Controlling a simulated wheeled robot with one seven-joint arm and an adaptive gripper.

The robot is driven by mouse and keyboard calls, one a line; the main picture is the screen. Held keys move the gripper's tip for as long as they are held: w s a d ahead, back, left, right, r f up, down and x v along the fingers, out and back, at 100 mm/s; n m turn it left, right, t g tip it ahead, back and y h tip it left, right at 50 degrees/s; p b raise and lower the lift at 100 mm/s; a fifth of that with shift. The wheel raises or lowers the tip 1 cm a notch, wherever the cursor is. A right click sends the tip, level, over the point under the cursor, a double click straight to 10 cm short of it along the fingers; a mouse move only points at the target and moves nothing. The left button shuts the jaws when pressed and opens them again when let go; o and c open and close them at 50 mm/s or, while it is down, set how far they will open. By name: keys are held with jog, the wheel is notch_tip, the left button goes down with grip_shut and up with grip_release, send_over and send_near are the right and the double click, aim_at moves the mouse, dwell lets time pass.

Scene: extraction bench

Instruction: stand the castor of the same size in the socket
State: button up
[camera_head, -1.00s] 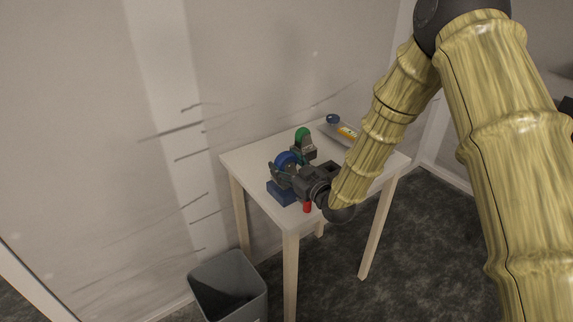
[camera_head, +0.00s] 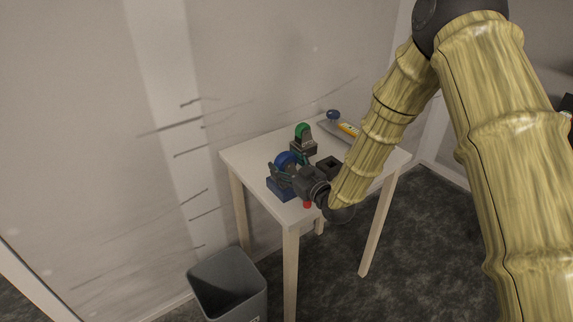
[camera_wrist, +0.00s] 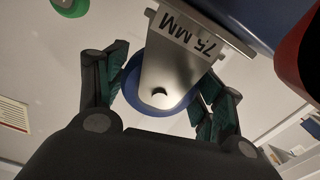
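A castor with a blue wheel (camera_head: 286,158) stands at a blue block (camera_head: 283,191) near the table's front left. In the wrist view its metal fork (camera_wrist: 172,70) is marked 75 MM, with the blue wheel behind it. My gripper (camera_head: 284,173) reaches it from the right. In the wrist view the fingers of my gripper (camera_wrist: 165,80) are spread on both sides of the fork, with a gap at the left finger. A green-wheeled castor (camera_head: 303,130) stands on a dark block behind. A black block with a square opening (camera_head: 329,164), seemingly the socket, is partly hidden by my arm.
A red object (camera_head: 307,204) sits close under my gripper at the front edge. A yellow item (camera_head: 347,130) and a blue round object (camera_head: 333,116) lie at the back on the white table (camera_head: 245,157). A grey bin (camera_head: 229,285) stands on the floor.

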jog(key=o, duration=0.3)
jog(key=shift+s, duration=0.1)
jog(key=v, duration=1.2)
dwell(0.3)
